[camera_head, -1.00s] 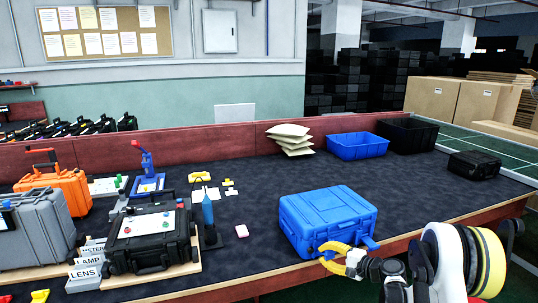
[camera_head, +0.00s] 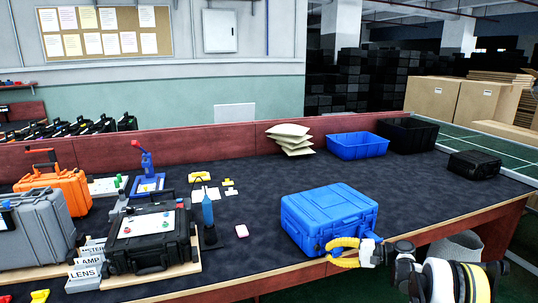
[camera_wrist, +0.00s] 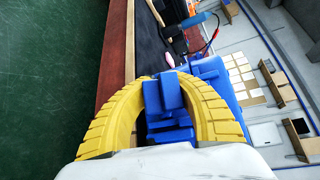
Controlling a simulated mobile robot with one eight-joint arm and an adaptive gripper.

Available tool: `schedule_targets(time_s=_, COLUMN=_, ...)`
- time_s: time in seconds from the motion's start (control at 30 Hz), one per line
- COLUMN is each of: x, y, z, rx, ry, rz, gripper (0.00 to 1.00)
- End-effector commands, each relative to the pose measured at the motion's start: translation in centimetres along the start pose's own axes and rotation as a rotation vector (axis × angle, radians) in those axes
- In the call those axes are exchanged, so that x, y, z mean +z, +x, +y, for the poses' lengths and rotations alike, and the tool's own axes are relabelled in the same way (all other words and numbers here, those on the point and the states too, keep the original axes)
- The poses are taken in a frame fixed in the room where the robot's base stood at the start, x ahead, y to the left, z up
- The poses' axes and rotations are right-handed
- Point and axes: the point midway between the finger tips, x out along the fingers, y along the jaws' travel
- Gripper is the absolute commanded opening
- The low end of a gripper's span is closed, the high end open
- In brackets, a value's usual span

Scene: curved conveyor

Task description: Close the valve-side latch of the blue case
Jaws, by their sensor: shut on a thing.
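The blue case (camera_head: 330,210) lies with its lid down near the front edge of the dark-topped table in the head view. My gripper (camera_head: 333,252) is at the case's front side, its yellow ribbed fingers against the front face toward the right. In the wrist view my gripper (camera_wrist: 164,78) has its two fingers on either side of a blue latch piece (camera_wrist: 166,93), shut on it. More of the blue case (camera_wrist: 215,78) shows behind the right finger. The fingers hide much of the case front. I cannot make out the valve or whether the latch is fully seated.
A black case (camera_head: 150,240), a grey case (camera_head: 45,225) and an orange case (camera_head: 58,188) stand at the left. A blue bin (camera_head: 357,146) and a black bin (camera_head: 412,134) stand at the back.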

Motion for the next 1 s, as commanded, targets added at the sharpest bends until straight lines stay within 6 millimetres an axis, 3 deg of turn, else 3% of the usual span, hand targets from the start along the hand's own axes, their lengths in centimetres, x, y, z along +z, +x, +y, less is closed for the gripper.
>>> schedule_targets(time_s=0.87, x=1.2, y=1.2, z=-0.1, rx=-0.002, ry=0.000, rz=-0.001, gripper=0.00)
schedule_targets(time_s=0.9, x=1.2, y=1.2, z=-0.1, rx=-0.002, ry=0.000, rz=-0.001, gripper=0.18)
schedule_targets(time_s=1.0, x=1.2, y=1.1, z=-0.1, rx=-0.002, ry=0.000, rz=-0.001, gripper=0.48)
